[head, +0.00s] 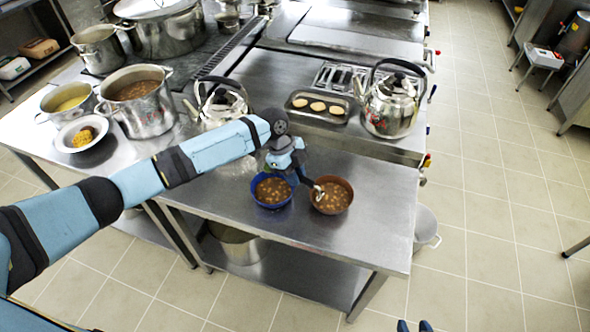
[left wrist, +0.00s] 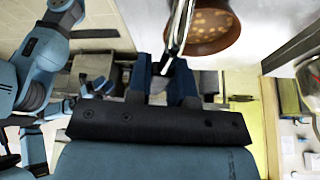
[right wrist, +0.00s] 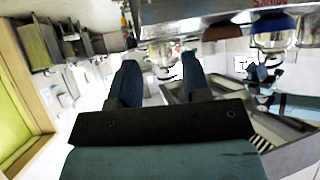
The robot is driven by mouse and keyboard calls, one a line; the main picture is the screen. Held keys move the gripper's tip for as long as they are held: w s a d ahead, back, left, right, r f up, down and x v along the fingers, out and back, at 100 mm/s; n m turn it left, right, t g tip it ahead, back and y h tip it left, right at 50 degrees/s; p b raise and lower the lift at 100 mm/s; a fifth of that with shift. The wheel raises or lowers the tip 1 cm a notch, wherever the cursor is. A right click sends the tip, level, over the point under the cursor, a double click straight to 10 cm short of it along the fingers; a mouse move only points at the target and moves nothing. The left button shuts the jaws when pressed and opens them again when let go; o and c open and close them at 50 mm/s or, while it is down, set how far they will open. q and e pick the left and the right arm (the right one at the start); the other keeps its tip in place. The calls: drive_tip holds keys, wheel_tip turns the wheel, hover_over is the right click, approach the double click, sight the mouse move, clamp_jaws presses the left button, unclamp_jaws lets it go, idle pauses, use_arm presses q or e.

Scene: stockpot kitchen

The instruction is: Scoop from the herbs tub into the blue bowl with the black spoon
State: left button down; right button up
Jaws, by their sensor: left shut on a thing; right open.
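The blue bowl (head: 257,199) holds brown stew with pale chunks and stands near the front of the steel table. My left gripper (head: 296,174) is just above its right side, shut on a thin ladle-like utensil. This utensil (left wrist: 179,25) looks shiny and dark in the left wrist view. Its pale end (head: 318,189) is at the left side of the brown bowl (head: 345,206), which holds similar stew. I cannot tell whether it touches the stew. I cannot make out a herbs tub or a plainly black spoon. My right gripper (right wrist: 158,80) is open and empty, away from the table.
Two kettles (head: 391,105) (head: 222,103) and a tray of round buns (head: 318,106) stand behind the bowls. Pots (head: 143,112) and a white plate with food (head: 64,137) are at the left. The table's front right (head: 375,232) is clear.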

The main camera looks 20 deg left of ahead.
use_arm(q)
drive_tip(key=shift+f, duration=0.35)
drive_tip(key=shift+s+f+t, duration=0.15)
drive_tip(key=shift+t, duration=0.15)
drive_tip(key=shift+s+t, duration=0.1)
drive_tip(key=shift+t, duration=0.5)
drive_tip(key=s+f+m+t+h+b, duration=0.1)
drive_tip(key=t+b, duration=0.4)
drive_tip(key=b, duration=0.5)
drive_tip(key=s+m+t+h+b, duration=0.1)
drive_tip(key=m+t+h+b, duration=0.2)
drive_tip(key=b, duration=0.8)
drive_tip(key=s+a+f+m+t+h+b, duration=0.1)
drive_tip(key=s+m+t+h+b, duration=0.1)
drive_tip(key=t+h+b, duration=0.4)
drive_tip(key=shift+a+f+m+t+b, duration=0.1)
drive_tip(key=shift+f+m+t+b, duration=0.25)
drive_tip(key=shift+t+b, duration=1.35)
use_arm(e)
wheel_tip(320, 180, down, 21)
drive_tip(key=w+a+y+b, duration=0.1)
drive_tip(key=a, duration=0.1)
drive_tip(key=shift+w+a+f+n+t, duration=0.15)
drive_tip(key=shift+w+n+t, duration=0.15)
drive_tip(key=shift+w+t, duration=0.1)
